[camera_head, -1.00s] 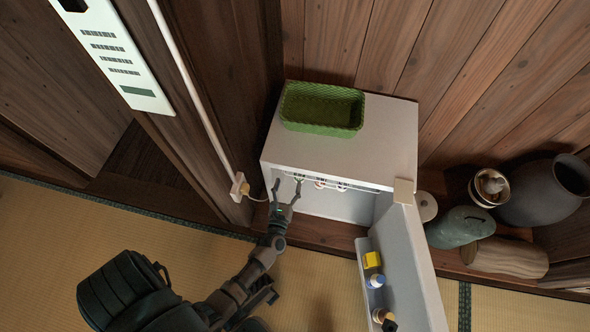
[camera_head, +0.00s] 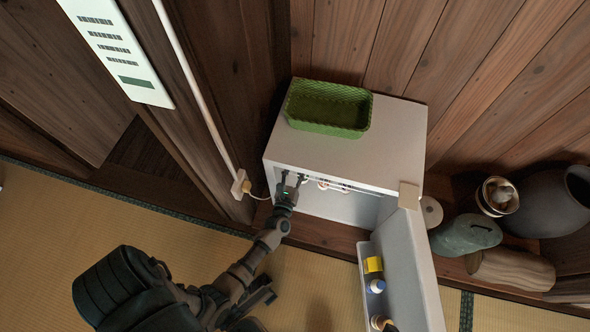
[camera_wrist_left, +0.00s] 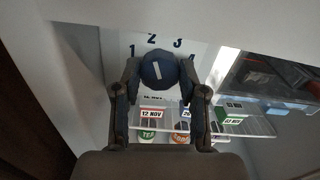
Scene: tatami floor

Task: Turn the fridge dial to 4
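The white fridge (camera_head: 400,140) stands against the wall with its door (camera_head: 412,275) swung open to the right. In the left wrist view the dial (camera_wrist_left: 158,70) is a round dark blue knob with a white line. The numbers 1, 2, 3 and 4 arc around it on a white panel (camera_wrist_left: 200,48). The line points up and slightly right, roughly between 2 and 3. My left gripper (camera_wrist_left: 158,66) is open, with one finger on each side of the dial; contact is unclear. In the head view the left gripper (camera_head: 294,179) reaches under the fridge's top edge. The right gripper is out of view.
A green basket (camera_head: 328,127) sits on the fridge. Inside are a shelf (camera_wrist_left: 250,126) and dated containers (camera_wrist_left: 152,118). The door holds a yellow item (camera_head: 373,264) and bottles (camera_head: 376,286). A dark wooden post borders the fridge's left; pots (camera_head: 545,200) stand right.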

